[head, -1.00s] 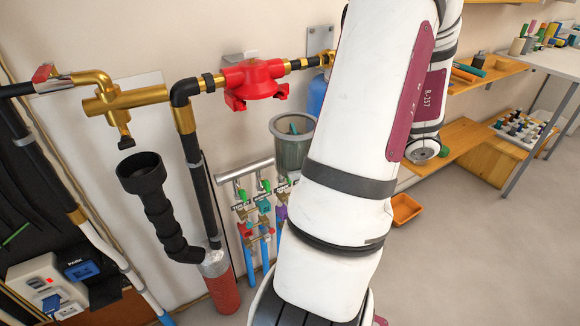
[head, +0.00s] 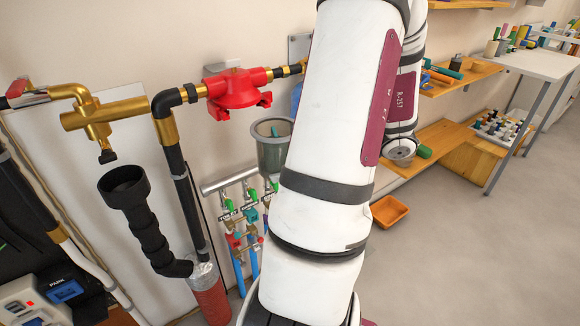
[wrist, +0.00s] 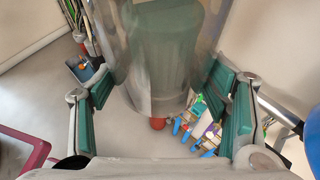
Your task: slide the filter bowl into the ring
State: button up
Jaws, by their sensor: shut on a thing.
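The filter bowl is a translucent grey cup with an open top and something green inside. In the head view the bowl (head: 272,155) is upright, in front of the wall below and right of the red valve body (head: 238,90), its right side hidden by my arm. In the wrist view the bowl (wrist: 150,75) fills the top middle. My gripper (wrist: 162,95) has its green-padded fingers on either side of the bowl, shut on it. The gripper is hidden behind my arm in the head view. I cannot make out the ring clearly in either view.
A manifold with small coloured valves (head: 240,205) is on the wall below the bowl. A blue cylinder (head: 296,98) shows partly behind my arm. An orange bin (head: 389,211) lies on otherwise clear floor.

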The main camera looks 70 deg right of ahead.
jog(key=shift+w+d, duration=0.45)
jog(key=shift+w, duration=0.25)
jog(key=shift+w+d, duration=0.4)
jog(key=shift+w, duration=0.3)
jog(key=shift+w+d, duration=0.45)
jog(key=shift+w, duration=0.25)
jog(key=shift+w+d, duration=0.2)
jog(key=shift+w, duration=0.15)
dwell(0.5)
jog(key=shift+w+d, duration=0.2)
jog(key=shift+w, duration=0.05)
jog(key=shift+w+d, duration=0.35)
jog(key=shift+w, duration=0.25)
jog(key=shift+w+d, duration=0.15)
jog(key=shift+w, duration=0.15)
jog(key=shift+w+d, duration=0.3)
jog(key=shift+w, duration=0.15)
dwell(0.4)
jog(key=shift+w+d, duration=0.2)
jog(key=shift+w, duration=0.1)
jog(key=shift+w+d, duration=0.5)
jog(key=shift+w, duration=0.35)
jog(key=shift+w+d, duration=0.5)
jog(key=shift+w, duration=0.3)
jog(key=shift+w+d, duration=0.5)
jog(key=shift+w, duration=0.35)
